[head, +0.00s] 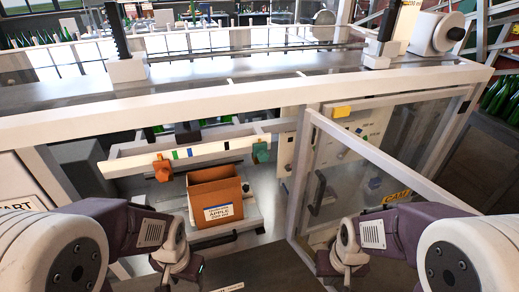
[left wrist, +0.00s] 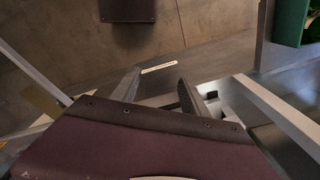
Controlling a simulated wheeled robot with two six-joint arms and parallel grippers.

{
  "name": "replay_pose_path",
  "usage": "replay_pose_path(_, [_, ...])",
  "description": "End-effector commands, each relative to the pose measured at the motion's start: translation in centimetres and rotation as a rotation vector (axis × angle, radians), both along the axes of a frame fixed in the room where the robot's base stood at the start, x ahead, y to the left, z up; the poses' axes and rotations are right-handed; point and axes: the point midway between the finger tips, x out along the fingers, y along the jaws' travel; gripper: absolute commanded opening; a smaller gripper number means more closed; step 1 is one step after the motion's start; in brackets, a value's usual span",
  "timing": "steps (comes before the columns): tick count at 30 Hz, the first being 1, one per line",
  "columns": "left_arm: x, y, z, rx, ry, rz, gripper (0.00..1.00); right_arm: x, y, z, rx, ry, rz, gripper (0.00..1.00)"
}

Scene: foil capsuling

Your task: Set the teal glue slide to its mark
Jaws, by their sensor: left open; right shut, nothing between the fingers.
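The teal glue slide (head: 261,152) sits near the right end of a pale rail (head: 210,147) inside the machine. An orange slide (head: 161,170) sits near the rail's left end. Small green, blue and dark marks show on the rail between the two slides; which one belongs to the teal slide I cannot tell. My left gripper (head: 182,270) is low in front of the machine, well apart from the teal slide. In the left wrist view its fingers (left wrist: 160,92) are open with nothing between them. My right gripper (head: 342,272) is shut and empty, in front of the door.
A brown carton (head: 215,203) with an apple label stands below the rail. A framed clear door (head: 360,160) hangs open to the right, with a yellow label on it. The machine's front beam (head: 230,112) crosses above the rail. A dark surface lies in front.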

Motion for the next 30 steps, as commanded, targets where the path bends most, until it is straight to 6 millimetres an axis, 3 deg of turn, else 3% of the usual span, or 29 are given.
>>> replay_pose_path(6, [0.8,3.3,1.2,0.147,0.046,-0.305,0.53,0.0,0.0,0.0,0.000,0.000,0.000,0.00])
replay_pose_path(10, [2.7,5.6,2.9,0.297,0.086,-0.580,0.53,0.0,0.0,0.2,0.000,0.000,0.000,0.00])
replay_pose_path(14, [6.6,7.1,6.2,0.517,0.127,-0.926,0.53,0.0,0.0,0.6,0.000,0.000,0.000,0.00])
replay_pose_path(16, [10.3,6.8,9.1,0.691,0.145,-1.156,0.53,0.0,0.0,0.9,0.000,0.000,0.000,0.00])
replay_pose_path(17, [12.3,6.0,10.9,0.787,0.146,-1.267,0.53,0.0,0.0,1.1,0.000,0.000,0.000,0.00])
replay_pose_path(19, [17.6,1.7,16.0,1.062,0.120,-1.536,0.53,0.0,0.0,1.7,0.000,0.000,0.000,0.00])
replay_pose_path(20, [19.5,-1.1,18.1,1.180,0.093,-1.633,0.53,0.0,0.0,2.0,0.000,0.000,0.000,0.00])
replay_pose_path(21, [21.1,-5.1,20.5,1.306,0.039,-1.728,0.53,0.0,0.0,2.2,0.000,0.000,0.000,0.00])
replay_pose_path(22, [21.7,-8.0,21.8,1.379,-0.008,-1.784,0.53,0.0,0.0,2.4,0.000,0.000,0.000,0.00])
replay_pose_path(24, [21.7,-14.0,23.2,1.463,-0.115,-1.887,0.53,0.0,0.0,2.7,0.000,0.000,0.000,0.00])
replay_pose_path(25, [21.2,-15.8,23.2,1.469,-0.145,-1.920,0.53,0.0,0.0,2.8,0.000,0.000,0.000,0.00])
replay_pose_path(27, [20.0,-18.6,22.9,1.476,-0.188,-1.979,0.53,0.0,0.0,2.9,0.000,0.000,0.000,0.00])
replay_pose_path(30, [19.2,-20.4,22.8,1.482,-0.219,-2.014,0.53,0.0,0.0,2.9,0.000,0.000,0.000,0.00])
